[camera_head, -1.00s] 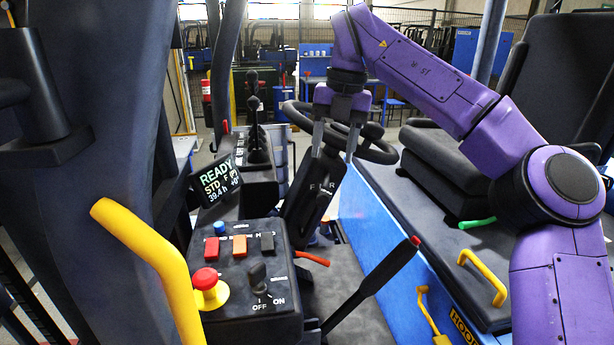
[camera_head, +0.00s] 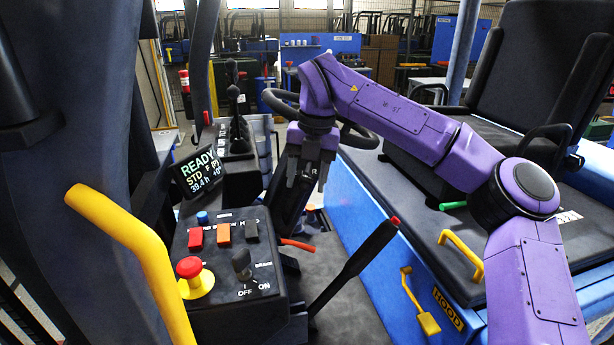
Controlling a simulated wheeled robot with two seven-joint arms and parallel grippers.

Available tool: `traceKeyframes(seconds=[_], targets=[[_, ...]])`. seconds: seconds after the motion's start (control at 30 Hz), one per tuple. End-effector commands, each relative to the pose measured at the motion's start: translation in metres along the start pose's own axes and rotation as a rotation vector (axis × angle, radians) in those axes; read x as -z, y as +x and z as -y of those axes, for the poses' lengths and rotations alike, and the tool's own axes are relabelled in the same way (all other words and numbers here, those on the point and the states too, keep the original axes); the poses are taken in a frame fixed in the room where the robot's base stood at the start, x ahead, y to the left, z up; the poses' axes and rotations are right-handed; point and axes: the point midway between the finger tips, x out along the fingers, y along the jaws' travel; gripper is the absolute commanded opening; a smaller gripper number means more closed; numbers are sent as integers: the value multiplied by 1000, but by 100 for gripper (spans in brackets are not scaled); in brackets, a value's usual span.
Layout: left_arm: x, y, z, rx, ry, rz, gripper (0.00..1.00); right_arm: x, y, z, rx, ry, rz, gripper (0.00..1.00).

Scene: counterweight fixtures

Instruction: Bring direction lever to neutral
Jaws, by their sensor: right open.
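The steering column (camera_head: 287,207) rises behind the console. An "R" letter shows on its upper panel, partly covered by my right gripper (camera_head: 306,182). This gripper is open, with its fingers pointing down in front of the column, below the steering wheel (camera_head: 362,136). I cannot make out the direction lever for certain; the gripper may hide it. My left gripper is not in view.
The console (camera_head: 228,260) has a red stop button (camera_head: 194,277), coloured switches and an OFF/ON key. A black lever (camera_head: 355,265) with a red tip stands to its right. A short orange lever (camera_head: 297,244) is below the column. A yellow grab bar (camera_head: 140,250) is at left.

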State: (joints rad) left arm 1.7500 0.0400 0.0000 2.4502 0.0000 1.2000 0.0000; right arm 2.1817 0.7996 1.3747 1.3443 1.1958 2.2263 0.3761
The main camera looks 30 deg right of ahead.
Motion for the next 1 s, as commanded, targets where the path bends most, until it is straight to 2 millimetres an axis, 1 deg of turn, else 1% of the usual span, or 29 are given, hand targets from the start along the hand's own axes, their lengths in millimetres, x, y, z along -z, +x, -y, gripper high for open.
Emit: traceKeyframes(seconds=[0.03, 0.07, 0.1, 0.17, 0.2, 0.33, 0.47, 0.53, 0.6, 0.87, 0.9, 0.93, 0.97, 1.0], targets=[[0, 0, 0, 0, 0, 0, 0, 0, 0, 0, 1, 0, 0, 48], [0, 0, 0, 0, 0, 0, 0, 0, 0, 0, 1, 0, 0, 38], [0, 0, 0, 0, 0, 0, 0, 0, 0, 0, 1, 0, 0, 25], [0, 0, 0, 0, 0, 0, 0, 0, 0, 0, 1, 0, -1, 6], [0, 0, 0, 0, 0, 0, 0, 0, 0, 0, 1, 0, 0, 0], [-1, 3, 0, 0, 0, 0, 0, -1, 3, 3, 0, -10, 4, 0], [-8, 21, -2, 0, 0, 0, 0, -1, 11, 21, -18, -118, 36, 0], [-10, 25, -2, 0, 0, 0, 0, -2, 11, 30, -25, -179, 52, 0], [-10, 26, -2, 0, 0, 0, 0, -2, 12, 34, -28, -216, 59, 0], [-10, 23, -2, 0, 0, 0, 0, -3, 10, 34, -28, -224, 60, 0], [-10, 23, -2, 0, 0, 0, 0, -3, 10, 34, -28, -224, 60, 38], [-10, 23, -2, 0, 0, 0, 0, -3, 10, 34, -28, -224, 60, 48], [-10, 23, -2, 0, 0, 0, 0, -2, 10, 34, -28, -224, 60, 55], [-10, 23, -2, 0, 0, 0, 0, -2, 9, 34, -28, -224, 59, 55]])
